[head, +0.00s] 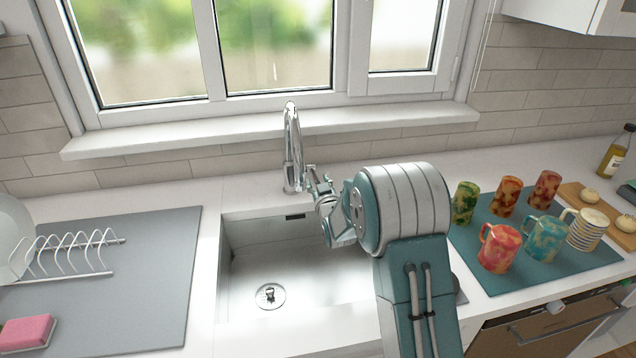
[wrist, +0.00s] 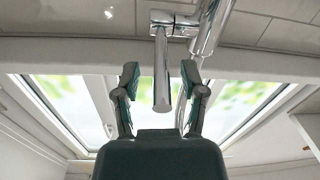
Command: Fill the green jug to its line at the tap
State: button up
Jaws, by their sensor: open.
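The chrome tap (head: 292,150) stands behind the sink, with its spout arched upward. Its side lever (wrist: 161,85) shows in the wrist view between the two fingers of my gripper (wrist: 164,88). The fingers are open, one on each side of the lever, with gaps visible. In the head view my gripper (head: 326,206) is close to the right side of the tap, and my arm hides part of it. I see no water stream. I cannot make out a green jug in either view; my arm covers the right part of the sink.
The sink (head: 255,255) shows an empty left part with a drain. Several mottled mugs (head: 500,248) stand on a teal mat (head: 510,280) at right. A dish rack (head: 75,250) and pink sponge (head: 27,331) sit at left on a grey mat (head: 150,290). The windowsill (head: 240,131) runs behind.

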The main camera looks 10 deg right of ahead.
jog(key=shift+a, duration=0.15)
grip_shut()
jog(key=shift+r+g, duration=0.45)
jog(key=shift+g, duration=0.05)
grip_release()
jog(key=shift+w, duration=0.1)
